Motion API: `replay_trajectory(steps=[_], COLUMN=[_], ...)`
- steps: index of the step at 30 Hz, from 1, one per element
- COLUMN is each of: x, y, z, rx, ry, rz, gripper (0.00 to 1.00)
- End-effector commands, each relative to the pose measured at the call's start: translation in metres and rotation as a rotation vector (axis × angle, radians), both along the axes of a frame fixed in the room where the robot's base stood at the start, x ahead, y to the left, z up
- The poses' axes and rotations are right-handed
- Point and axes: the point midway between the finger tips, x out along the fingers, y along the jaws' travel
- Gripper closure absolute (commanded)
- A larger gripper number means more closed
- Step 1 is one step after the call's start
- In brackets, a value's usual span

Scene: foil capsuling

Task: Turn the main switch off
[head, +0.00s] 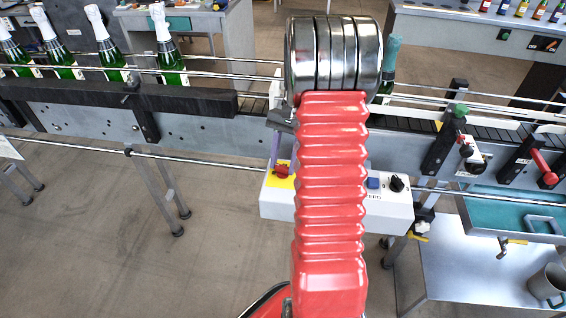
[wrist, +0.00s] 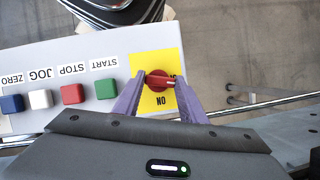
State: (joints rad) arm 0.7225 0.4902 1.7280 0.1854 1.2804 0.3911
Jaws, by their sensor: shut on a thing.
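The main switch (wrist: 160,80) is a red rotary knob on a yellow plate (wrist: 146,62) at one end of a pale control box (wrist: 40,60). In the wrist view its handle lies nearly level, with its pale mark toward the right; an "ON" label, upside down, is below it, and another label at its right is mostly hidden. My gripper (wrist: 160,79) has its two purple fingers on either side of the knob, shut on it. In the head view the switch (head: 283,171) shows left of my red arm, which hides much of the box.
STOP (wrist: 72,94), START (wrist: 106,88), JOG (wrist: 40,98) and ZERO (wrist: 12,103) buttons sit beside the switch. A conveyor (head: 200,115) with green bottles (head: 172,66) runs behind the box. A steel rail (head: 225,165) passes close by. Open floor lies at front left.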

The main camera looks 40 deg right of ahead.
Motion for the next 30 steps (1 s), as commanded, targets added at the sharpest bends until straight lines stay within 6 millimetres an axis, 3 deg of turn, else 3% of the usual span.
replay_trajectory(steps=[12,29,30], x=[-0.0014,-0.0021,-0.002], y=[0.0014,0.0012,0.0012], z=[-0.0029,-0.0029,-0.0029], rx=[0.002,0.003,0.003], ry=[0.008,0.009,0.009], rz=[0.26,0.303,0.303], gripper=[0.85,0.85,0.61])
